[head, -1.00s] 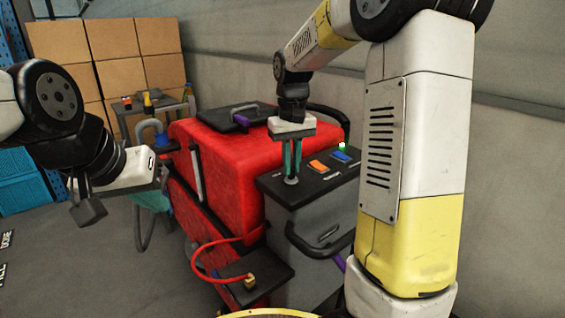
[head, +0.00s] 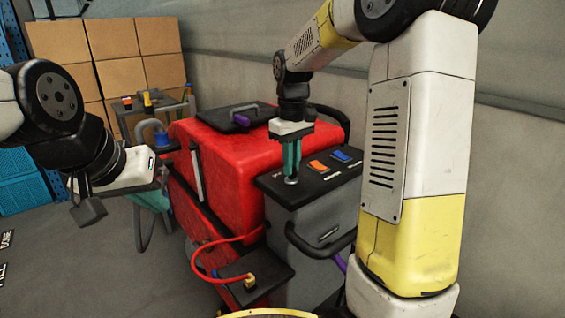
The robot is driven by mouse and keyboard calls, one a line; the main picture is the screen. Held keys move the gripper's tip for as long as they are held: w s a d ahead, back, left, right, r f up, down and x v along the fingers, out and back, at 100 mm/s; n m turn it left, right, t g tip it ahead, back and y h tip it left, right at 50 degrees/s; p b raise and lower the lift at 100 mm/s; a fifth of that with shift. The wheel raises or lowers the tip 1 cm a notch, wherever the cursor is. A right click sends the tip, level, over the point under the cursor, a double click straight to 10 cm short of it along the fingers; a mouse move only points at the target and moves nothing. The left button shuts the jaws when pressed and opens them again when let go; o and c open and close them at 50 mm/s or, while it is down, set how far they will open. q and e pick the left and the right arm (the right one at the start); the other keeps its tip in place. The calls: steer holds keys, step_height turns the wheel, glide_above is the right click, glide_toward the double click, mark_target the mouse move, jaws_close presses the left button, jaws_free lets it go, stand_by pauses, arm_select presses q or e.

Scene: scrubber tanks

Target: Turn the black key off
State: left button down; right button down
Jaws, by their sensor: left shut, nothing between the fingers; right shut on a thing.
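My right gripper (head: 291,176) points straight down at the left end of the machine's black control panel (head: 312,187). Its teal fingers are shut on the black key, which they almost entirely hide. A small round grey key base (head: 291,181) shows at the fingertips. An orange switch (head: 318,167) and a blue switch (head: 340,156) sit on the panel to the right of the fingers. My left gripper (head: 88,208) is shut and empty at the left, apart from the machine.
The red scrubber body (head: 230,150) stands behind the panel, with a black lid (head: 240,118) on top. A red hose (head: 200,265) loops at the front. A small cart (head: 160,105) and stacked cardboard boxes (head: 120,40) stand at the back left. Open floor lies at the left.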

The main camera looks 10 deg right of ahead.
steer(key=c, duration=1.5)
jaws_free()
steer(key=shift+o, duration=0.2)
steer(key=shift+r, duration=0.15)
step_height(320, 180, up, 7)
steer(key=shift+r, duration=0.3)
